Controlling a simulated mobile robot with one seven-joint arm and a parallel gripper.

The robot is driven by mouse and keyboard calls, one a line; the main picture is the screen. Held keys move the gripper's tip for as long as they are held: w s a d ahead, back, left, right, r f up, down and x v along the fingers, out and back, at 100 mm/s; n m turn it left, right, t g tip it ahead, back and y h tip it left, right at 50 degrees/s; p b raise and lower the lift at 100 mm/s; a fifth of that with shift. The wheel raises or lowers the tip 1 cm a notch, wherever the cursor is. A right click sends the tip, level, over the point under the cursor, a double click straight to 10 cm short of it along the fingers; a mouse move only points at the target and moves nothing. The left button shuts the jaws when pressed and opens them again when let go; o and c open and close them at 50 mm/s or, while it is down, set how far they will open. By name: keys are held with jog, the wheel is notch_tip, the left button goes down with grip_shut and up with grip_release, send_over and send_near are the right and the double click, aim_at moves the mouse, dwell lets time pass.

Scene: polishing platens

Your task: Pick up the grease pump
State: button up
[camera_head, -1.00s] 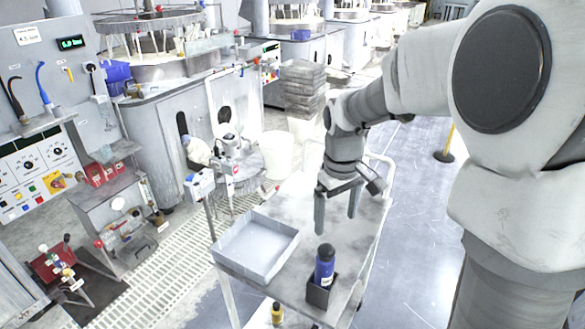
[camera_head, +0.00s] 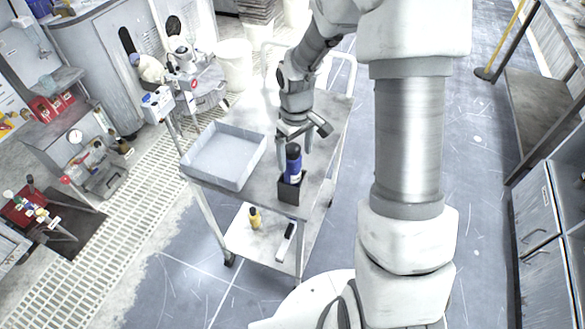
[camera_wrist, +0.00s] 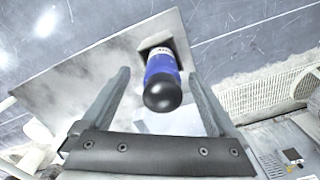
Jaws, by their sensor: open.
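The grease pump appears to be the blue cylinder with a black rounded top (camera_head: 293,168). It stands upright in a small black holder (camera_head: 291,191) at the near right corner of the cart top. My gripper (camera_head: 295,148) points down just over it, fingers apart and empty. In the wrist view the blue cylinder (camera_wrist: 162,72) shows between the two open fingers (camera_wrist: 159,78), its black top towards the camera. Whether a finger touches it I cannot tell. Its lower end is hidden in the holder.
A shallow grey tray (camera_head: 185,172) sits on the cart top (camera_head: 262,192), left of the holder. A yellow bottle (camera_head: 255,218) and a black-and-white item (camera_head: 286,243) are on the lower shelf. A machine with a white box (camera_head: 157,103) stands behind the cart.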

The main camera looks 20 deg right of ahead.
jog(key=shift+w+a+f, duration=0.1)
jog(key=shift+a+f, duration=0.05)
jog(key=shift+f, duration=1.15)
jog(key=shift+w+a+f, duration=0.1)
jog(key=shift+a+f, duration=0.05)
jog(key=shift+f, duration=1.1)
grip_shut()
